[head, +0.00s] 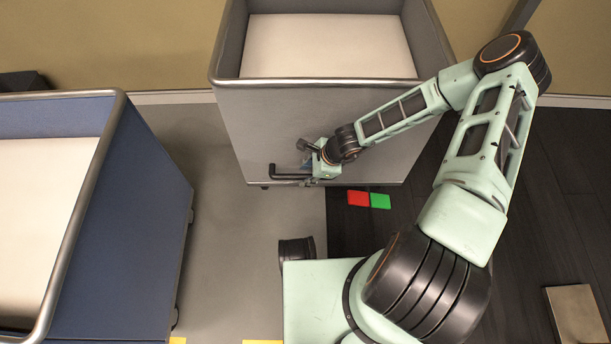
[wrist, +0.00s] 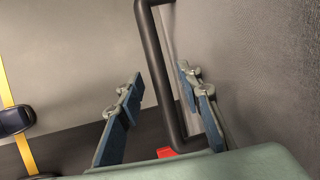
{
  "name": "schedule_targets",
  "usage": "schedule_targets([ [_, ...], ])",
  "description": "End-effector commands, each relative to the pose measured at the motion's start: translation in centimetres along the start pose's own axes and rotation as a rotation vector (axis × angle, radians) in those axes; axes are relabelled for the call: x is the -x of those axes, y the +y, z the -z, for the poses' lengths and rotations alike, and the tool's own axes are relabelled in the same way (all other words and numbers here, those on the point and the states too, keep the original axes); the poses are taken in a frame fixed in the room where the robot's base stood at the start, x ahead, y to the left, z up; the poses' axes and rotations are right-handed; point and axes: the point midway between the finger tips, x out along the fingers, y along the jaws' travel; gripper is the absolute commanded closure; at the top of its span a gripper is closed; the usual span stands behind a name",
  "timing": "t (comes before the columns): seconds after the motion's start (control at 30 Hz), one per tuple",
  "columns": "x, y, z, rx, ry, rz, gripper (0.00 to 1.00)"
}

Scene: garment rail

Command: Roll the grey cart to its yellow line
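The grey cart (head: 330,115) stands upright at the top middle of the head view, its open top holding a pale surface. A black bar handle (head: 290,178) sticks out from its near side, low down. My gripper (head: 312,160) is at this handle. In the wrist view, the handle (wrist: 165,75) runs between my two fingers (wrist: 160,108), which stand apart with gaps showing on both sides of the bar. A yellow line (wrist: 19,135) crosses the floor at the left of the wrist view. Yellow strips (head: 262,341) show at the bottom edge of the head view, mostly cut off.
A blue cart (head: 150,220) stands at the left. Red (head: 358,198) and green (head: 380,201) flat pieces lie by the grey cart's near right corner. A tan box (head: 576,313) lies at bottom right. Grey floor (head: 235,230) is clear between blue cart and my base.

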Motion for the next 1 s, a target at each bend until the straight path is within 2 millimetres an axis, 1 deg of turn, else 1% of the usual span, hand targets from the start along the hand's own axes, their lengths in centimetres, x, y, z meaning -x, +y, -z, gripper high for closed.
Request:
schedule_targets([
  [0.03, -0.38, 0.02, 0.0, 0.0, 0.0, 0.0, 0.67],
  [0.1, -0.51, 0.0, -0.02, 0.001, 0.0, 0.0, 0.67],
  [0.33, -0.48, 0.0, -0.03, 0.001, 0.0, 0.0, 0.67],
  [0.37, -0.48, 0.0, -0.03, 0.001, 0.0, 0.0, 0.69],
  [0.63, -0.47, 0.01, -0.02, 0.001, 0.0, 0.0, 0.99],
  [0.67, -0.47, 0.01, -0.01, 0.001, 0.0, 0.0, 1.0],
  [1.0, -0.46, 0.02, 0.01, 0.001, 0.0, -0.001, 1.0],
])
